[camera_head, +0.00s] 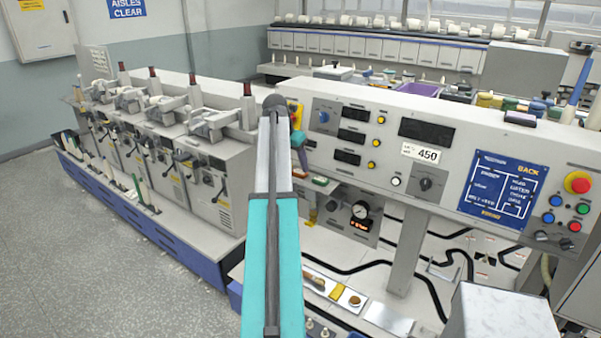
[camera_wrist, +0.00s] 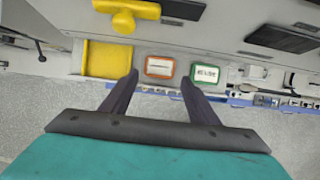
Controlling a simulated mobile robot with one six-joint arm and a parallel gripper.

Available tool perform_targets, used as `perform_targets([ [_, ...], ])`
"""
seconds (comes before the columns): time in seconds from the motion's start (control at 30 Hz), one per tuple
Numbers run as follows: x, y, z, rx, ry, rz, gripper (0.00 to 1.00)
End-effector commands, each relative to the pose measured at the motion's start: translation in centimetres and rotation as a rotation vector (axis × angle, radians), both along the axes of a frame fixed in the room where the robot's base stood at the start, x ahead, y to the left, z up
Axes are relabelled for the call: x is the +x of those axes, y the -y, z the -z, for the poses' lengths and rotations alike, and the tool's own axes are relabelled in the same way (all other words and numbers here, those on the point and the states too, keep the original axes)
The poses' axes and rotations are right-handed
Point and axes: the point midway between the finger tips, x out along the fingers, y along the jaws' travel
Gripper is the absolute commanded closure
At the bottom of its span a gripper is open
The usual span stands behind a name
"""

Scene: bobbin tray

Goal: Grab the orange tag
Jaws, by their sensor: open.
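The orange tag (camera_wrist: 159,67), a small white label in an orange frame, shows in the wrist view on the grey machine's edge. My gripper (camera_wrist: 159,77) is open, with its two dark fingers apart. The tag appears between and just beyond the fingertips, nothing is gripped, and I cannot tell the remaining distance.
A similar green-framed tag (camera_wrist: 205,76) sits right of the orange one, beyond the right fingertip. A yellow panel (camera_wrist: 106,58) lies to the left, and a yellow knob (camera_wrist: 122,20) is above. In the head view, the control panel (camera_head: 425,133) stands right of my arm.

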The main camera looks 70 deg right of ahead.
Motion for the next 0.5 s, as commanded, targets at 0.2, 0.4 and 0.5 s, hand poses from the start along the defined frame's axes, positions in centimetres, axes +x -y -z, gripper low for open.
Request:
perform_targets([
  [0.2,-0.2,0.8,1.8,0.002,0.0,0.0,0.45],
  [0.4,-0.3,1.3,3.1,0.001,0.0,0.0,0.45],
  [0.5,-0.4,1.4,3.4,0.001,0.0,0.0,0.45],
])
